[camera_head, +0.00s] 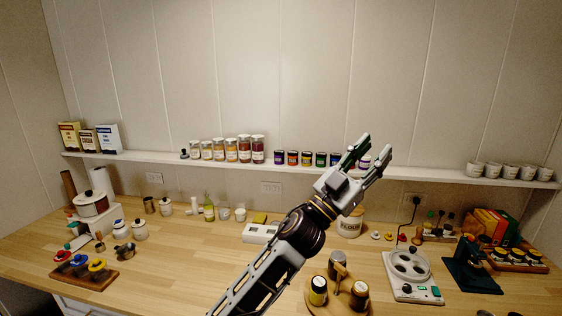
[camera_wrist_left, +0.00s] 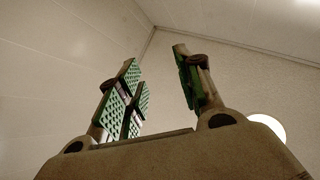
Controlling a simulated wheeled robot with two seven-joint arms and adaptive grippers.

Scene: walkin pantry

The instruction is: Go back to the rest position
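My left gripper (camera_head: 372,158) is raised in front of the wall shelf in the head view, its fingers pointing up and to the right. In the left wrist view the left gripper (camera_wrist_left: 162,85) shows its green-padded fingers spread apart with nothing between them. My left arm crosses the middle of the head view from the bottom. My right gripper is not in view.
The wall shelf (camera_head: 420,172) carries boxes, several jars, small tins and white cups. The wooden counter (camera_head: 190,262) holds a flour canister (camera_head: 350,228), a white hotplate-like device (camera_head: 412,275), a dark green stand (camera_head: 470,268) and a round board with jars. The counter's front middle-left is clear.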

